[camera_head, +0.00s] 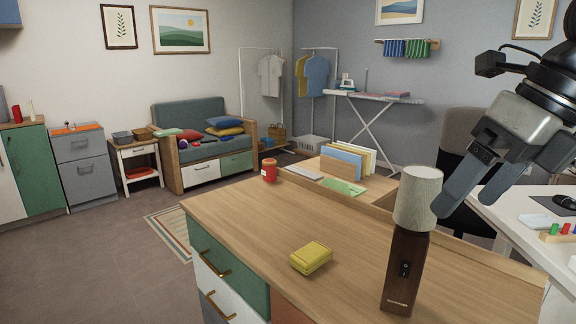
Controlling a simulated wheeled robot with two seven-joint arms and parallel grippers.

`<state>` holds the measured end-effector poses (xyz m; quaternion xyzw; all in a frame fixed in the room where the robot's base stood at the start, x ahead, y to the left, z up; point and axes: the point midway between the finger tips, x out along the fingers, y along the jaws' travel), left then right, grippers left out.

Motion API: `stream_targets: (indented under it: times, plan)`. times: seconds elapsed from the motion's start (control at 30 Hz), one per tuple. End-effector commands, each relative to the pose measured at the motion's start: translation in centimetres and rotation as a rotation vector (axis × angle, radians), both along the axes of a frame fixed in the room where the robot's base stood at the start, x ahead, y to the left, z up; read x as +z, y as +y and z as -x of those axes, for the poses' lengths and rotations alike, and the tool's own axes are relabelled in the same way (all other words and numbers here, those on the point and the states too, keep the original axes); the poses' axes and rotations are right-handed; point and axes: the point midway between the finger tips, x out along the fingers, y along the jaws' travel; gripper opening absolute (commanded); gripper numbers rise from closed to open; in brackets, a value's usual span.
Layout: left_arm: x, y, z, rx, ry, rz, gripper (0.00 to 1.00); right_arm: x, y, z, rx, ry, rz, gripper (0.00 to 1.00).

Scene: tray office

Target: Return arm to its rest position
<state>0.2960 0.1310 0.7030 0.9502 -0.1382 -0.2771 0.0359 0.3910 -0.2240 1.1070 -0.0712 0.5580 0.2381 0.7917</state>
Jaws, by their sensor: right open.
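My right gripper (462,203) comes in from the upper right, and it is open with nothing between its fingers. Its fingers point down and to the left, over the right side of the wooden desk (262,222). One fingertip appears right beside the grey shade of a dark brown lamp (405,272); I cannot tell whether they touch. The lamp stands upright near the desk's front right and has a black switch on its body. My left gripper is not in view.
A yellow block-like item (311,257) lies mid-desk, and a red jar (269,170) stands at the far left corner. A white table (515,215) stands at right. The desk's left part is clear.

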Motion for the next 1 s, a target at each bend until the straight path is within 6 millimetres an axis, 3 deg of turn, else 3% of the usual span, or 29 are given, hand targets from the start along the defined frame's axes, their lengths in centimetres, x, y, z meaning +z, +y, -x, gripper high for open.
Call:
stream_targets:
  times: [0.17,0.37,0.5,0.6,0.73,0.83,0.93,1.0]
  plan:
    - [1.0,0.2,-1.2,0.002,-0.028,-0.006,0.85,-2.5,5.3,0.5,0.161,0.098,-0.185,0.88]
    - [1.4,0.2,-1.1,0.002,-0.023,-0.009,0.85,-4.3,12.2,2.5,0.324,0.252,-0.524,0.88]
    - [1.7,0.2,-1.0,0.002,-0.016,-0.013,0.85,-3.8,17.3,4.5,0.372,0.422,-0.935,0.88]
    - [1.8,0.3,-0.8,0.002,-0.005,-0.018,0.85,-2.4,19.3,4.5,0.304,0.546,-1.271,0.88]
    - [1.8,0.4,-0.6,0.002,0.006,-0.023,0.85,-1.7,19.5,2.3,0.071,0.69,-1.684,0.88]
    - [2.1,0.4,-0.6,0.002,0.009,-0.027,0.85,-3.4,18.1,-0.5,-0.22,0.786,-1.954,0.88]
    - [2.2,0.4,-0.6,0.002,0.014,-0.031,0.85,-7.6,15.8,-3.1,-0.601,0.863,-2.152,0.88]
    - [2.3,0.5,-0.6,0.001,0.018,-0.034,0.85,-12.0,14.1,-4.1,-0.913,0.908,-2.237,0.88]
